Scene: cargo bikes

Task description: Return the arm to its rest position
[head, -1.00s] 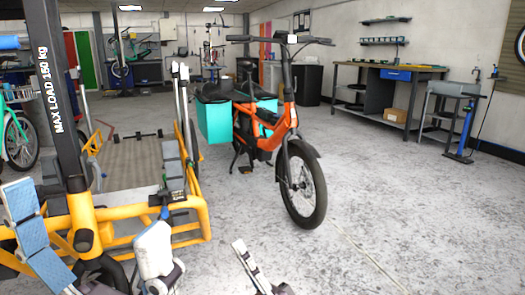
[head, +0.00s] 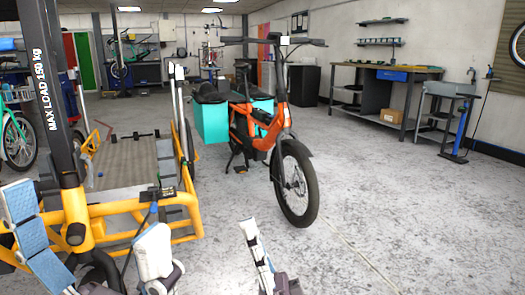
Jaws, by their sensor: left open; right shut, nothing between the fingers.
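My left gripper (head: 86,210) is at the lower left of the head view, its two pale blue-and-white fingers spread wide with nothing visible held between them. Behind its fingers are a dark post and a yellow frame. My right gripper (head: 247,224) is at the bottom centre, its pale fingers together and pointing up, with nothing held. It appears in front of the grey floor, below and left of the orange bike's front wheel. The rest of both arms is mostly below the picture edge.
A yellow-framed cargo bike (head: 185,205) stands close at the left, with a dark post marked MAX LOAD 150 kg (head: 52,90). An orange cargo bike (head: 268,135) with turquoise boxes stands mid-room. A workbench (head: 385,75) is at the back right. The floor at right (head: 420,200) is clear.

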